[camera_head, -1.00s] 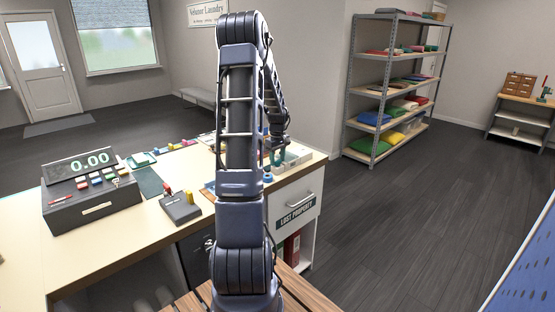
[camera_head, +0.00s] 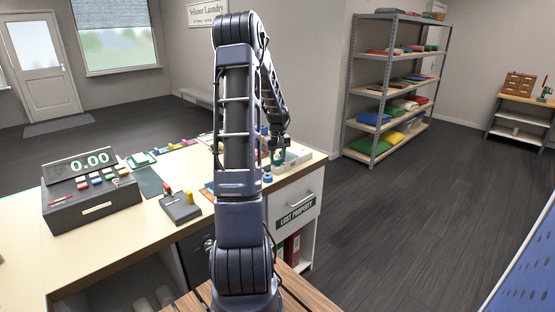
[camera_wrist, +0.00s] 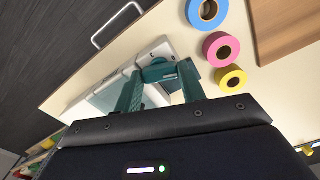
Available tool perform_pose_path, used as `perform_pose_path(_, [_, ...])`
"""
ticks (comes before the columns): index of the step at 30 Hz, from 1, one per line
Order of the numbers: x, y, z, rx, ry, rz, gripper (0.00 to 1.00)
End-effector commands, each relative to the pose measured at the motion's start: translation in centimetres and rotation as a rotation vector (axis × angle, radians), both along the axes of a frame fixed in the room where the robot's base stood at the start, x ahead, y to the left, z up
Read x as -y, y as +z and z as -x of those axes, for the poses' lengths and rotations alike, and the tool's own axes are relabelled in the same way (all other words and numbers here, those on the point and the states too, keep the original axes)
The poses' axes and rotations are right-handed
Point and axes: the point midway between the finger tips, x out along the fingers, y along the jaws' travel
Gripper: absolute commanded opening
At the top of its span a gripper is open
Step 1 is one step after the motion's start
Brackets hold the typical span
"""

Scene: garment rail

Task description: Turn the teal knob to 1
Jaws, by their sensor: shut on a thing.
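A white box-shaped unit (camera_wrist: 150,52) lies on the counter in the wrist view. It also shows in the head view at the counter's right end (camera_head: 294,156). My gripper (camera_wrist: 159,80) reaches over the unit with two dark teal fingers. Between the fingertips is a teal part that looks like the teal knob (camera_wrist: 158,72), and the fingers close on it. Finger and knob colours are alike, so their edges are hard to tell apart. The knob's pointer and the marks around it cannot be read. In the head view my gripper (camera_head: 277,157) is small and partly behind my arm.
Blue (camera_wrist: 207,12), pink (camera_wrist: 221,49) and yellow (camera_wrist: 231,79) tape rolls lie beside the unit, with a wooden board (camera_wrist: 288,25) beyond. A cash register (camera_head: 92,200) and a small dark device (camera_head: 180,208) stand on the counter. My arm hides its middle.

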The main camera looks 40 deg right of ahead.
Motion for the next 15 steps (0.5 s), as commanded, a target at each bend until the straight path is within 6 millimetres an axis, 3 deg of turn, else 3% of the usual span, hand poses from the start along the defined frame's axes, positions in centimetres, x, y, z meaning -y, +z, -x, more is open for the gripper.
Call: perform_pose_path(15, [-0.06,-0.01,-0.07,0.0,-0.491,0.0,0.17])
